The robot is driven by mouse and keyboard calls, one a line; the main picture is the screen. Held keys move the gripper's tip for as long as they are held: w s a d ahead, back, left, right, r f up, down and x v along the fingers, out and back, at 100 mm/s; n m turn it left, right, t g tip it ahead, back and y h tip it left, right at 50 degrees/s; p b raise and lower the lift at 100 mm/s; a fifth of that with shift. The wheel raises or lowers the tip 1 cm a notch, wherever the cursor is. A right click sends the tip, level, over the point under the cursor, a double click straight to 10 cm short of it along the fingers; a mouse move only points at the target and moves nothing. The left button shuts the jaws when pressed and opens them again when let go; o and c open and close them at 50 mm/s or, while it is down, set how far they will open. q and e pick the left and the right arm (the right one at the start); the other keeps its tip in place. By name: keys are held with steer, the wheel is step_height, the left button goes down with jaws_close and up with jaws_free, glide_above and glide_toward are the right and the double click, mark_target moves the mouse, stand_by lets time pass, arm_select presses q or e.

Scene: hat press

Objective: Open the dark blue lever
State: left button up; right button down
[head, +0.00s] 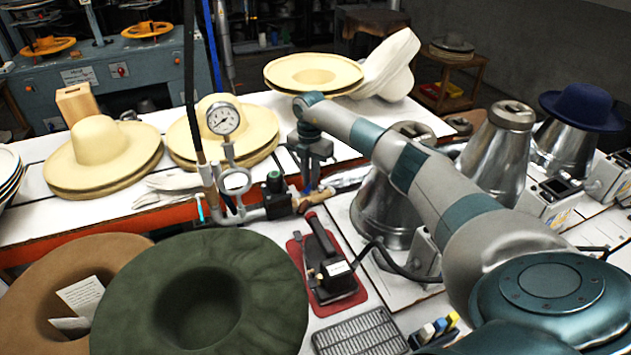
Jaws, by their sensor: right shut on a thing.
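My right gripper (308,178) hangs from the end of my right arm, which reaches in from the lower right. It points down at the brass valve (303,204) at the end of the pipe, and its fingers are shut on the dark blue lever. Only a small bluish part of the lever shows at the fingertips; the rest is hidden, so its exact angle is hard to tell. My left gripper is not in view.
A pressure gauge (223,119) and a black-knobbed valve (274,182) stand left of the gripper. A clothes iron (328,262) lies on a red pad in front. A green hat (270,270) is at front left. Metal hat forms (497,150) stand right, under and behind my arm.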

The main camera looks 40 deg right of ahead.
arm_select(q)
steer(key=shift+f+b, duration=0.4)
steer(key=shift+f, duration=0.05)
arm_select(e)
steer(key=shift+w+m, duration=0.65)
steer(key=shift+m, duration=0.6)
steer(key=shift+w+m, duration=0.6)
steer(key=shift+m, duration=0.6)
steer(key=shift+w+m, duration=0.65)
steer(key=shift+m, duration=0.6)
steer(key=c, duration=1.7)
jaws_free()
steer(key=shift+r, duration=0.1)
